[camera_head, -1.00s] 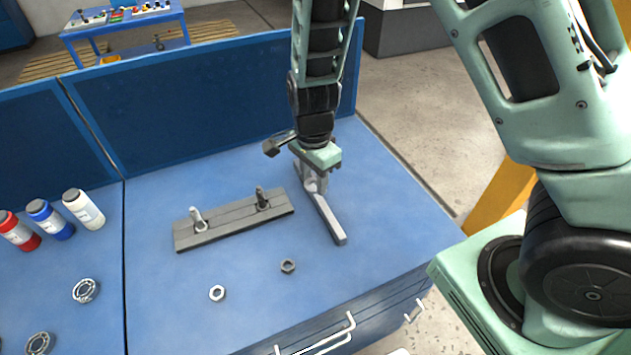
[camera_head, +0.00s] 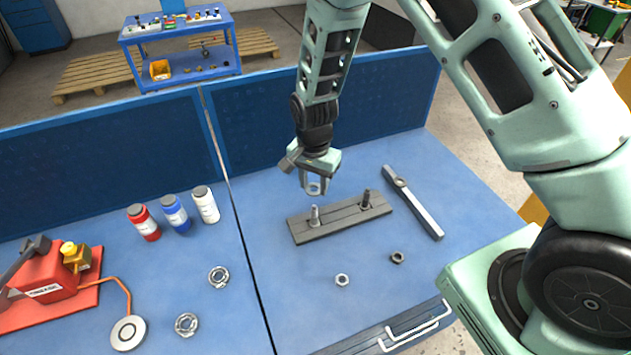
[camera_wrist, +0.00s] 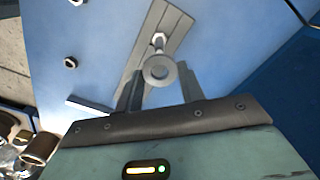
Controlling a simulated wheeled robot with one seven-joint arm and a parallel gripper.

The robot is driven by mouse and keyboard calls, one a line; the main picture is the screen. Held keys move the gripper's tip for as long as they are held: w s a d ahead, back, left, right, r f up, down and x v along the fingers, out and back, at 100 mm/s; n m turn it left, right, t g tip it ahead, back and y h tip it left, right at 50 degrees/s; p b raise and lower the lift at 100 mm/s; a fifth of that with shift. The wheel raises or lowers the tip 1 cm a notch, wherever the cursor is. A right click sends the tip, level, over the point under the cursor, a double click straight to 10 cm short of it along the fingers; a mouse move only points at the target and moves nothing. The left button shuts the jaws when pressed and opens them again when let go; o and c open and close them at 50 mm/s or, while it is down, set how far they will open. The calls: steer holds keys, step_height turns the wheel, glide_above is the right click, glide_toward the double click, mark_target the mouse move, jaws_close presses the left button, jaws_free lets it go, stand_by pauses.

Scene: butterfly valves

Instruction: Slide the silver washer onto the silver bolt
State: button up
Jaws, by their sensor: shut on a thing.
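My gripper (camera_head: 314,184) is shut on the silver washer (camera_head: 314,189), a flat ring gripped by its edge. The silver bolt (camera_head: 314,216) stands upright at the left end of a grey base plate (camera_head: 340,221). In the head view the washer is above the silver bolt and apart from it. In the wrist view the washer (camera_wrist: 158,70) sits between the fingertips (camera_wrist: 159,82), and the silver bolt (camera_wrist: 159,41) shows just beyond it. A dark bolt (camera_head: 366,200) stands at the plate's right end. The exact height gap is hard to tell.
A silver nut (camera_head: 342,280) and a dark nut (camera_head: 397,257) lie in front. Bottles (camera_head: 174,214) and bearings (camera_head: 219,277) are left. A blue panel (camera_head: 260,135) stands behind.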

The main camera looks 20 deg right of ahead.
mark_target(314, 206)
steer(key=shift+f+b, duration=1.85)
steer(key=shift+f, duration=0.85)
steer(key=shift+f+b, duration=0.55)
steer(key=shift+f, duration=0.3)
stand_by(0.5)
steer(key=o, duration=1.1)
step_height(314, 206, up, 18)
steer(key=f+b, duration=0.1)
steer(key=b, duration=0.3)
steer(key=s+a+f+n+b, duration=0.1)
steer(key=s+a+n+b, duration=0.1)
steer(key=s+n, duration=0.4)
steer(key=s+a+f+n+b, duration=0.1)
steer(key=s+n, duration=0.4)
steer(key=s, duration=0.7)
steer(key=s+a+f+n+b, duration=0.1)
steer(key=s+a+n+b, duration=0.2)
steer(key=s+n, duration=0.3)
steer(key=shift+s+a+n+y, duration=0.1)
steer(key=shift+s+n+y, duration=0.2)
steer(key=shift+s, duration=1.15)
